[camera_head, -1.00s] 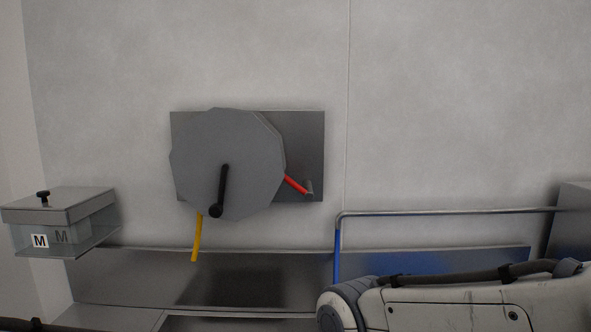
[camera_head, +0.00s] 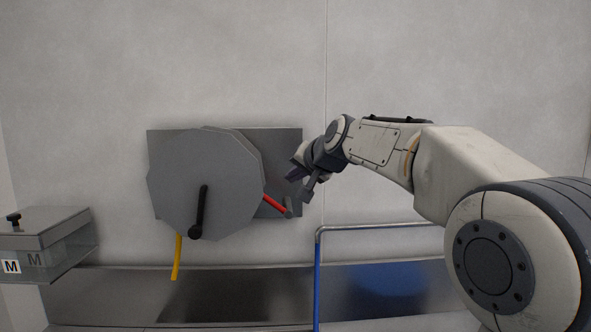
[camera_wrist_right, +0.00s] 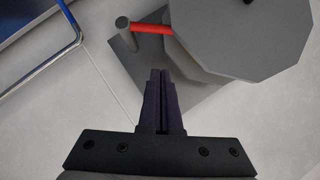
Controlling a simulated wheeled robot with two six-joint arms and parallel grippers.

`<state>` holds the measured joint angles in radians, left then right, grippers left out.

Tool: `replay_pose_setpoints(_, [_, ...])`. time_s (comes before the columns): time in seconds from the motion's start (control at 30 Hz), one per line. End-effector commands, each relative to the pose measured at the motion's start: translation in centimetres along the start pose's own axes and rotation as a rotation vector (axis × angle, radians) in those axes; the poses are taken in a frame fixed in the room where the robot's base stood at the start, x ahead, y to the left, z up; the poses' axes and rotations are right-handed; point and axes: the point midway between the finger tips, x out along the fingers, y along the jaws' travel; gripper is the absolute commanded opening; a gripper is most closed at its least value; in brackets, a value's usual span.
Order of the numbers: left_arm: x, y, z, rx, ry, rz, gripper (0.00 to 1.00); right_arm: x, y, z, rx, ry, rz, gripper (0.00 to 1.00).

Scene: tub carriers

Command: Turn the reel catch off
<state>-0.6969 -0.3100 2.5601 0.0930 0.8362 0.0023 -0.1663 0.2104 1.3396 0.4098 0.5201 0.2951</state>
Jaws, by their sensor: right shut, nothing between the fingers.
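The reel (camera_head: 203,170) is a grey many-sided drum with a black crank handle (camera_head: 200,212), set on a grey wall plate (camera_head: 283,143). The reel catch is a red lever (camera_head: 275,204) at the reel's lower right, slanting down to the right to a small grey peg. In the right wrist view the red lever (camera_wrist_right: 151,28) lies beyond the fingertips, between the peg (camera_wrist_right: 123,22) and the reel (camera_wrist_right: 245,35). My right gripper (camera_head: 299,184) is at the plate's right side, just right of and above the lever. It shows shut and empty in the wrist view (camera_wrist_right: 160,72), apart from the lever. My left gripper is not in view.
A yellow strip (camera_head: 178,257) hangs below the reel. A clear bin marked M (camera_head: 45,250) stands at the left. A blue and grey rail frame (camera_head: 318,275) stands below my right arm, above a metal ledge (camera_head: 230,298). The wall above is bare.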

Motion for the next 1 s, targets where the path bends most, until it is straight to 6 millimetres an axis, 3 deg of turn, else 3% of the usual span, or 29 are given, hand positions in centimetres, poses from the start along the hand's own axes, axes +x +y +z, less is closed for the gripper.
replay_pose_setpoints(0.03, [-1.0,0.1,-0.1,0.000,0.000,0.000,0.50,1.1,-0.3,-0.2,0.001,-0.006,0.002,0.00])
replay_pose_setpoints(0.23, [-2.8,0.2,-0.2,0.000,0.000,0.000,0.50,5.3,-0.2,-0.1,0.000,-0.004,0.002,0.00])
replay_pose_setpoints(0.4, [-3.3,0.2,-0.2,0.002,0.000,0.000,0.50,7.0,-0.2,1.9,-0.001,-0.004,0.001,0.00])
replay_pose_setpoints(0.6, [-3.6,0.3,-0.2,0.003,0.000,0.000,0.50,7.9,-0.1,2.8,-0.001,-0.002,0.000,0.00])
replay_pose_setpoints(1.0, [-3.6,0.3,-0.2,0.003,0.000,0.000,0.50,7.8,0.4,2.6,-0.004,0.004,0.009,0.00])
